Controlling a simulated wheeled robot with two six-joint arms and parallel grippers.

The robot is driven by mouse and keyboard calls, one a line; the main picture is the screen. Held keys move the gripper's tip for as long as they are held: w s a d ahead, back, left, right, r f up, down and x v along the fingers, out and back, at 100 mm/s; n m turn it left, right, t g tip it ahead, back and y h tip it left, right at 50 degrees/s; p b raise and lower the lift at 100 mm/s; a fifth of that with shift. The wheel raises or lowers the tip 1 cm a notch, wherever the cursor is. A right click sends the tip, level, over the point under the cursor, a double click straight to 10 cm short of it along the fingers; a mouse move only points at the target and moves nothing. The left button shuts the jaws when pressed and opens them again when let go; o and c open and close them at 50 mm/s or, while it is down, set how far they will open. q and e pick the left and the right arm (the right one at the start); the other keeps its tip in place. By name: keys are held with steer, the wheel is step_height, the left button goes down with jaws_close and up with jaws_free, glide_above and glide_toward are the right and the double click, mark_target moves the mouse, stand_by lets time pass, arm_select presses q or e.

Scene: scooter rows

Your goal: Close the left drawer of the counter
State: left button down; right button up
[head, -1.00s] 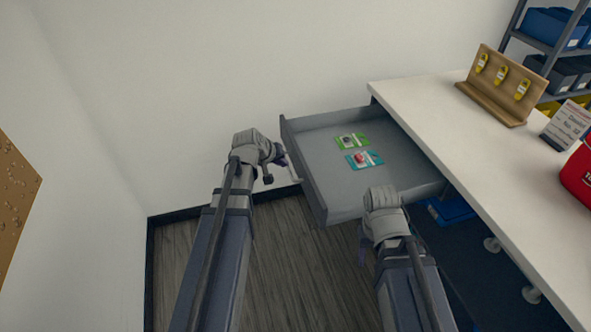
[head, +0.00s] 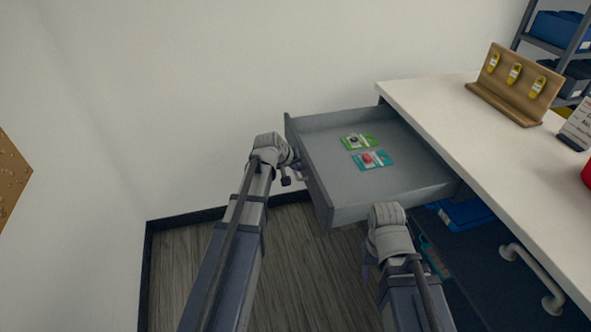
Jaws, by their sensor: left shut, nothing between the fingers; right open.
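The left drawer (head: 335,214) of the counter (head: 486,130) is pulled out toward the left, with a green packet (head: 360,141) and a teal packet (head: 372,160) lying inside. My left gripper (head: 291,176) is shut and empty beside the drawer's front panel; whether it touches the panel or its handle I cannot tell. My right gripper (head: 368,262) is open, below and in front of the drawer's near side wall, with its fingers mostly hidden by its wrist.
A wooden stand (head: 514,86) with several yellow tags and a sign (head: 577,126) stand on the counter. A blue bin (head: 462,213) sits under the counter, near a pale handle (head: 531,277). A wall is behind the drawer; floor to the left is clear.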

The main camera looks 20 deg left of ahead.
arm_select(q)
steer(key=w+d, duration=0.6)
steer(key=d, duration=0.3)
steer(key=w+d, duration=0.7)
steer(key=d, duration=0.3)
steer(key=w+d, duration=0.6)
steer(key=d, duration=0.3)
steer(key=shift+w+d, duration=0.25)
steer(key=shift+d, duration=0.05)
glide_above(412, 160)
steer(key=a, duration=0.2)
steer(key=shift+s+d, duration=0.25)
steer(key=shift+s, duration=0.1)
steer(key=shift+w+d, duration=0.3)
steer(key=shift+d, duration=0.25)
steer(key=shift+w+d+r, duration=0.1)
steer(key=shift+d, duration=0.05)
arm_select(e)
steer(key=shift+w+d, duration=0.6)
steer(key=shift+d, duration=0.3)
arm_select(q)
steer(key=shift+d, duration=0.1)
arm_select(e)
steer(key=shift+r, duration=0.1)
arm_select(q)
steer(key=shift+r, duration=0.1)
